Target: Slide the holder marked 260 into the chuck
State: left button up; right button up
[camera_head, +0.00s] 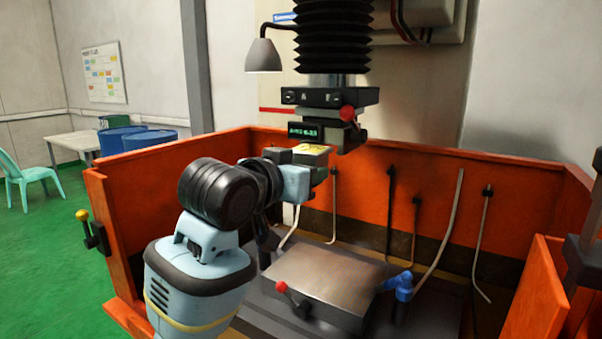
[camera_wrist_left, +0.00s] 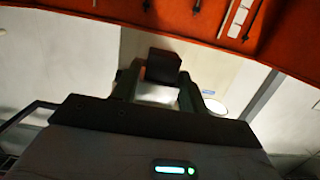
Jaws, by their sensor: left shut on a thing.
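The chuck (camera_head: 330,97) is the dark block with a red ball lever under the black bellows in the head view. My left gripper (camera_head: 318,172) is raised just below it, above the work table. In the left wrist view my left gripper (camera_wrist_left: 158,92) is shut on a dark block (camera_wrist_left: 163,66), taken as the holder, with a pale shiny part between the fingers. In the head view my wrist hides much of the holder, and I cannot read its mark or tell whether it touches the chuck. My right gripper is not in view.
A grey metal block (camera_head: 325,283) with a red-knobbed lever lies in the orange tank (camera_head: 140,185) below. A blue nozzle (camera_head: 397,284) stands at its right. Several thin pipes line the back wall. A grey lamp (camera_head: 263,57) hangs left of the bellows.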

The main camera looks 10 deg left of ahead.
pick_arm(q)
jog(key=shift+r+x, duration=0.2)
jog(key=shift+x, duration=0.7)
jog(key=shift+r+x, duration=0.2)
jog(key=shift+x, duration=0.7)
jog(key=shift+w+d, duration=0.15)
jog(key=shift+r+x, duration=0.15)
jog(key=shift+x, duration=0.65)
jog(key=shift+r+x, duration=0.1)
jog(key=shift+x, duration=0.75)
jog(key=shift+w, duration=0.2)
jog(key=shift+f, duration=0.2)
jog(key=o, duration=1.8)
jog(key=shift+f, duration=0.1)
jog(key=shift+c, duration=0.2)
jog(key=f+v, duration=0.1)
jog(key=v, duration=0.9)
jog(key=shift+f, duration=0.3)
dwell(0.5)
